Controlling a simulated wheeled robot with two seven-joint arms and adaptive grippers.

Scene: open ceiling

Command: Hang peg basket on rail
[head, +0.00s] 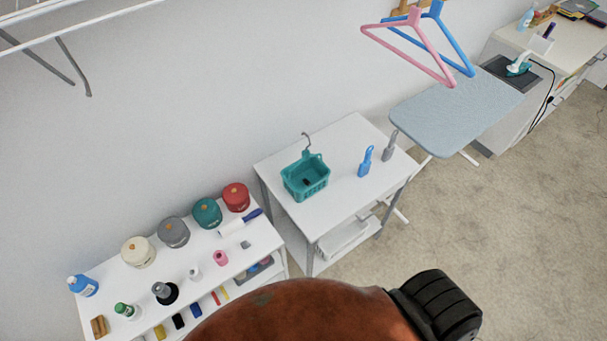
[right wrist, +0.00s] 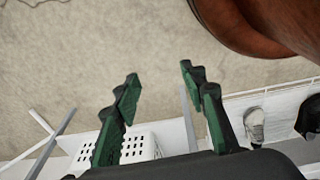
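The teal peg basket (head: 306,183) stands upright on a white side table in the head view. Its grey hook points up, and a small dark thing lies inside. A white rail-like bar (head: 78,18) with a grey bracket runs along the wall at the top left; I cannot tell if it is the task's rail. My right gripper (right wrist: 159,72) shows in the right wrist view with its green and black fingers wide apart. Nothing is between them, only floor behind. Neither gripper shows in the head view, and the left one is in no view.
The white table (head: 335,208) also bears a blue brush (head: 366,161) and a grey brush (head: 390,146). A white shelf (head: 205,268) with canisters and bottles stands left of it. An ironing board (head: 455,112) and pink and blue hangers (head: 413,43) are at the right.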

